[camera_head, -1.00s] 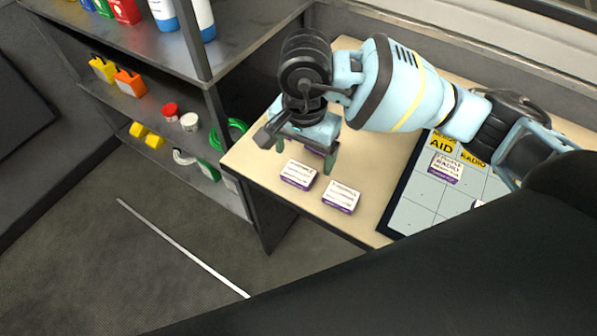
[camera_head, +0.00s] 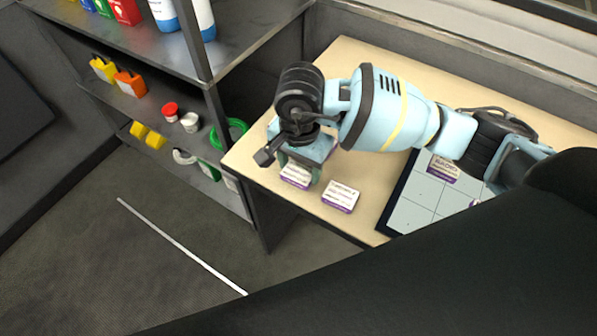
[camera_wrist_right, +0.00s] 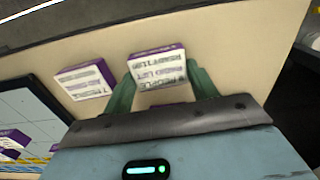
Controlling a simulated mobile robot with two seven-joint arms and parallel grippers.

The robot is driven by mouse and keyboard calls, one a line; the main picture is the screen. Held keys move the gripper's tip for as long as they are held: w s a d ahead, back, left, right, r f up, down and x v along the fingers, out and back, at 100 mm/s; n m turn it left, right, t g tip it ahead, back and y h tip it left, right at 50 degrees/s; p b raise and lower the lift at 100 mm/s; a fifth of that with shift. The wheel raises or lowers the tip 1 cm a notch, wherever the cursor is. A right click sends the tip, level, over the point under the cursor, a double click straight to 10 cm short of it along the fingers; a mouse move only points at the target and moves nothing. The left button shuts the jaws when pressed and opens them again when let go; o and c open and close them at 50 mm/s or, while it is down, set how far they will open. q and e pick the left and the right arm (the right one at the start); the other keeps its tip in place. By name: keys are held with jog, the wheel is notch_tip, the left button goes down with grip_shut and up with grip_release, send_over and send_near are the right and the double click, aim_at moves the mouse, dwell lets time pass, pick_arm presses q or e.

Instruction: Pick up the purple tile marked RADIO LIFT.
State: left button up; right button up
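A purple-edged tile with a white printed face (camera_wrist_right: 157,67) lies between the green fingers of my right gripper (camera_wrist_right: 161,72) in the right wrist view. Its lettering is mirrored or tilted to me but seems to include RADIO LIFT. In the head view the same tile (camera_head: 295,176) lies on the table under my right gripper (camera_head: 300,170), partly covered by it. The fingers stand open on either side of the tile; I cannot tell whether they touch it. My left gripper is not in view.
A similar purple tile (camera_head: 341,196) lies beside it, also in the right wrist view (camera_wrist_right: 85,80). A dark-edged grid board (camera_head: 412,212) with tiles lies to the right on the wooden table (camera_head: 245,160). A metal shelf (camera_head: 215,115) with coloured items stands left of the table.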

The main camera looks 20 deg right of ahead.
aim_at(299, 170)
jog(key=c, duration=0.4)
jog(key=shift+o, duration=0.2)
jog(key=shift+r, duration=0.1)
jog(key=shift+r, duration=0.5)
notch_tip(299, 170, up, 3)
jog(key=shift+f, duration=0.15)
jog(key=s+d+r+b, duration=0.1)
jog(key=s+d, duration=0.1)
jog(key=s, duration=1.4)
